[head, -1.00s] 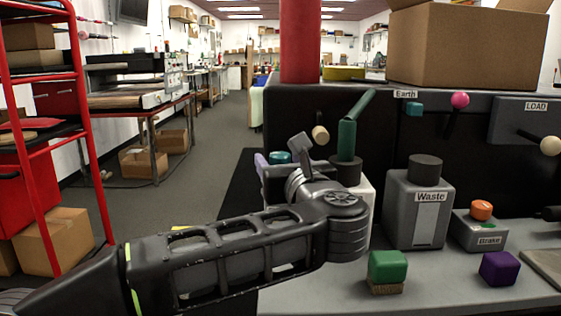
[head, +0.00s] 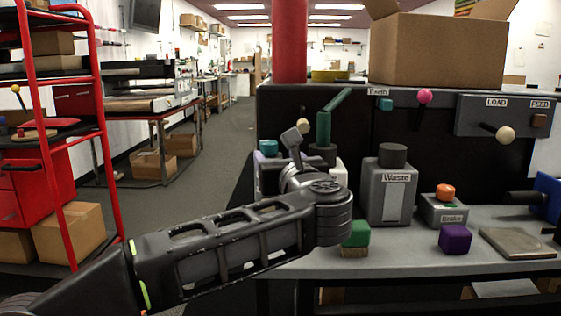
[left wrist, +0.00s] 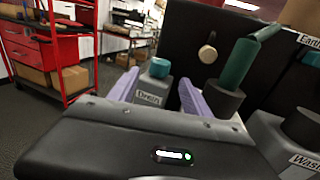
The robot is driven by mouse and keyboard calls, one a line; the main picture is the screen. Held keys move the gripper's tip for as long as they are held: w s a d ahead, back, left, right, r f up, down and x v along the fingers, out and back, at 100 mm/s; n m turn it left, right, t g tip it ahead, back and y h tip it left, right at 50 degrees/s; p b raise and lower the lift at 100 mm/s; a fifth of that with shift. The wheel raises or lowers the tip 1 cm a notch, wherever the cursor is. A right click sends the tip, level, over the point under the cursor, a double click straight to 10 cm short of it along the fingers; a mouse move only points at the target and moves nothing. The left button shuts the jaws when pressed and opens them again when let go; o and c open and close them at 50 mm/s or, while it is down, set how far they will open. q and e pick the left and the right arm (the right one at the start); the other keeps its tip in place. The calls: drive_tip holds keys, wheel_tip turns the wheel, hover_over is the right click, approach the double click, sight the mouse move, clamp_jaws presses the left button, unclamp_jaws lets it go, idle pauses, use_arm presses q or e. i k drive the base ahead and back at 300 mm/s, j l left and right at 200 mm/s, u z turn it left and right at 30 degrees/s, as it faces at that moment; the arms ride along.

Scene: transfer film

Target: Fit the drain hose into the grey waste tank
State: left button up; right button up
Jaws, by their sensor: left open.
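The grey waste tank (head: 376,206), labelled Waste and with a dark round top, stands on the bench; its edge also shows in the left wrist view (left wrist: 268,132). Left of it a bent green hose (head: 324,125) rises upright from a dark collar (left wrist: 222,99). Its lower end is hidden in the collar. My left gripper (left wrist: 157,84) is open, with purple fingers on either side of a grey block (left wrist: 151,94) labelled Drain with a teal cap. I cannot tell whether the fingers touch it. The head view mostly hides these fingers behind my wrist. My right gripper is out of view.
A green block (head: 356,234), a purple block (head: 455,239) and a grey box with an orange knob (head: 444,211) sit on the bench front. A dark panel with knobs (head: 424,96) stands behind. A red shelf (head: 98,130) is at left.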

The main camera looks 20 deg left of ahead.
sight(388, 183)
drive_tip(key=k+l, duration=0.75)
drive_tip(key=k, duration=0.1)
